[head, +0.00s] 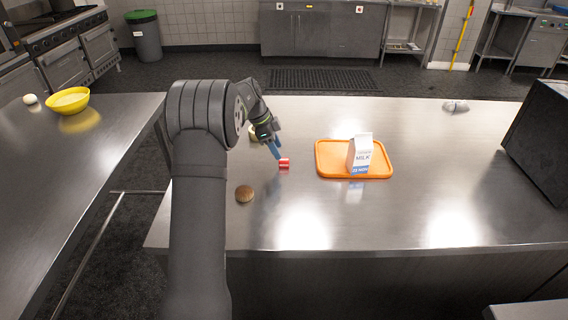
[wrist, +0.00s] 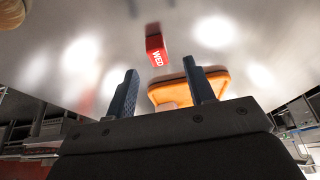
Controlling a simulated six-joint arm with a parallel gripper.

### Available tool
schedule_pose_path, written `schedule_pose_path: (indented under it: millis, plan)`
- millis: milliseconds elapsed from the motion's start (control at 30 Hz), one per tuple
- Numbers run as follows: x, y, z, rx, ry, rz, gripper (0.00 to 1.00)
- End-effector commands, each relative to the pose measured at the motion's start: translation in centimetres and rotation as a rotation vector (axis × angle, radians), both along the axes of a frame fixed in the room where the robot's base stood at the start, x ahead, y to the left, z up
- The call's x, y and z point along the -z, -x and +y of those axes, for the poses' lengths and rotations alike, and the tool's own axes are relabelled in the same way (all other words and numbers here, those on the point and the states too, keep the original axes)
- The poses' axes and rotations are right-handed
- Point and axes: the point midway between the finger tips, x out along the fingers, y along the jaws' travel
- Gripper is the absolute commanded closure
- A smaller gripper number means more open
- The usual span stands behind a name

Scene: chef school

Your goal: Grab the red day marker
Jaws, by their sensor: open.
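The red day marker (head: 284,163) is a small red block on the steel table, left of the orange tray. In the wrist view the marker (wrist: 156,51) shows white letters "WED" and lies beyond the fingertips, roughly between their lines. My gripper (head: 276,150) is tilted down just above and left of the marker in the head view. In the wrist view my gripper (wrist: 163,76) has its two blue fingers spread apart with nothing between them. Whether a finger touches the marker cannot be told from the head view.
An orange tray (head: 327,169) holding a milk carton (head: 361,152) stands to the right of the marker. A brown bun (head: 244,194) lies on the table to the front left. A pale round item (head: 253,133) is partly hidden behind my gripper. The table's right middle is clear.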

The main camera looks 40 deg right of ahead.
Motion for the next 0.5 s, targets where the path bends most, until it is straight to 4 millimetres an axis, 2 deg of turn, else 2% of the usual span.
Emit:
schedule_pose_path:
  millis: [167, 333, 500]
  plan:
    - [1.4, 0.6, -0.3, 0.002, -0.001, 0.001, 0.51]
    - [3.9, 1.5, -0.9, 0.002, -0.003, 0.002, 0.51]
    - [4.7, 1.7, -1.3, 0.001, 0.001, -0.001, 0.51]
